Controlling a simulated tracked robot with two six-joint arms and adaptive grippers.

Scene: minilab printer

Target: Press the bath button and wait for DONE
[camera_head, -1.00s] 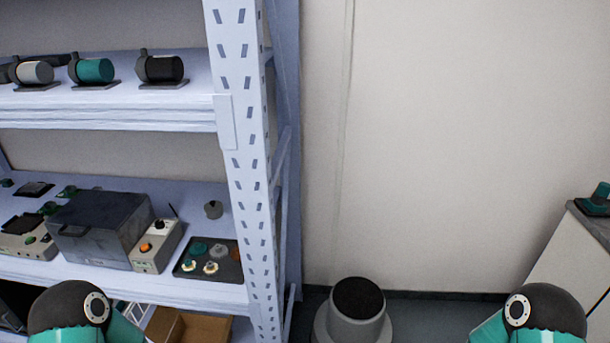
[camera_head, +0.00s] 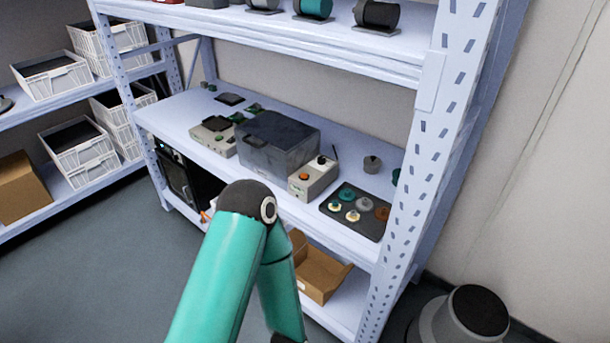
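A dark grey lidded box (camera_head: 278,143), apparently the bath, stands on the middle shelf. A light control box (camera_head: 313,182) adjoins its right side, with an orange button (camera_head: 304,176) on the front and a black knob (camera_head: 321,160) on top. I cannot read any DONE text. One of my arms, teal with a dark joint, rises in front of the shelf and bends back down below the control box. Its gripper is outside the frame. My other arm and its gripper are not in view.
A dark tray (camera_head: 344,222) with several round knobs lies right of the control box. A smaller device (camera_head: 212,136) stands left of the bath. The rack's perforated post (camera_head: 426,150) rises on the right. A cardboard box (camera_head: 325,272) sits on the lower shelf. Floor at left is clear.

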